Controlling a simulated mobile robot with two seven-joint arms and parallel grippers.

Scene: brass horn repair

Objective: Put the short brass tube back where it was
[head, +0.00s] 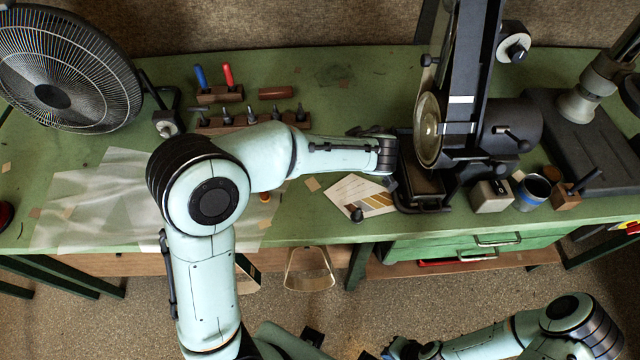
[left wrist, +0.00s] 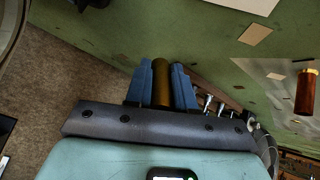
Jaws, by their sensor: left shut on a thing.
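In the left wrist view, my left gripper (left wrist: 161,66) has its two blue fingers closed on the short brass tube (left wrist: 161,85), which stands between them. The green bench top shows beyond the fingers. In the head view, my left arm reaches across the bench toward the black machine with the round disc, and its wrist hides the tube and the fingertips. My right gripper (head: 400,349) is low at the bottom edge, in front of the bench and empty-looking; its fingers are too small and dark to read.
The black machine (head: 465,125) stands on the bench right of my left wrist. A colour card (head: 357,194) lies nearby. A wooden tool rack (head: 252,121), a red-brown cylinder (head: 275,93) and a fan (head: 62,75) are to the left. A grey block (head: 491,196) and a jar (head: 533,190) are at right.

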